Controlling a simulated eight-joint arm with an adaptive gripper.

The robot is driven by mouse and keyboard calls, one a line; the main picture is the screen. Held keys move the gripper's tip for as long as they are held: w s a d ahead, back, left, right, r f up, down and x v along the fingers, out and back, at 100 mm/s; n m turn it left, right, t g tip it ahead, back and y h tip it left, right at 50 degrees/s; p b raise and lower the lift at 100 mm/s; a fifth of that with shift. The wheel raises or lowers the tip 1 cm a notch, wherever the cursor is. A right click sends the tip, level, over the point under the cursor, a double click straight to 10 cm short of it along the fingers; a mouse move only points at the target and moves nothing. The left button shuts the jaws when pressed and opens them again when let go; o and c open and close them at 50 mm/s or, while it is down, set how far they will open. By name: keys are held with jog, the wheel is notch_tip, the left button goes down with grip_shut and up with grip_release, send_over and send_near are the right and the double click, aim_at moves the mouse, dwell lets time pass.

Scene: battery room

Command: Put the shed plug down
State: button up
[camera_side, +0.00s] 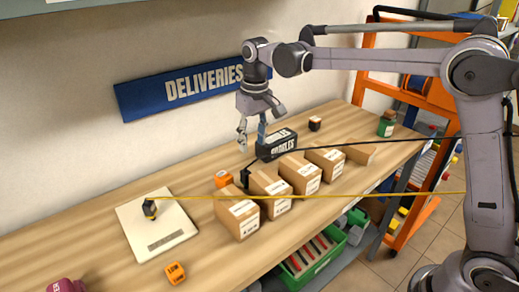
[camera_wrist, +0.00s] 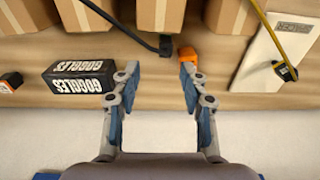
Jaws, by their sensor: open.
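Two plugs are in view, and I cannot tell which one is the shed plug. A black plug (camera_side: 246,178) on a black cable is on the wooden bench beside the cardboard boxes; the wrist view shows it too (camera_wrist: 165,46). A plug with a yellow cable (camera_side: 149,208) is on the white board (camera_side: 163,226) at the left; it also shows in the wrist view (camera_wrist: 285,72). My gripper (camera_side: 252,144) is open and empty above the bench, behind the black plug. In the wrist view its spread fingers (camera_wrist: 158,76) have bare space between them, and the black plug lies beyond the tips.
A black GOGGLES box (camera_side: 277,146) stands close to my gripper. An orange block (camera_side: 223,179) is left of the black plug. Several cardboard boxes (camera_side: 238,214) line the front. Both cables stretch across the bench to the right. Clear wood lies between the board and the boxes.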

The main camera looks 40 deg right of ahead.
jog(key=s+d+r+t, duration=0.2)
jog(key=s, duration=0.4)
jog(key=s+d+r+t, duration=0.1)
jog(key=s+d, duration=0.2)
jog(key=s, duration=0.3)
jog(key=s+d+f+t, duration=0.2)
jog(key=s+f, duration=0.3)
jog(key=s, duration=0.5)
jog(key=shift+s+d+f+t, duration=0.15)
jog(key=shift+s+d+t, duration=0.2)
jog(key=shift+t, duration=0.35)
jog(key=shift+s+f, duration=0.2)
jog(key=shift+c, duration=1.1)
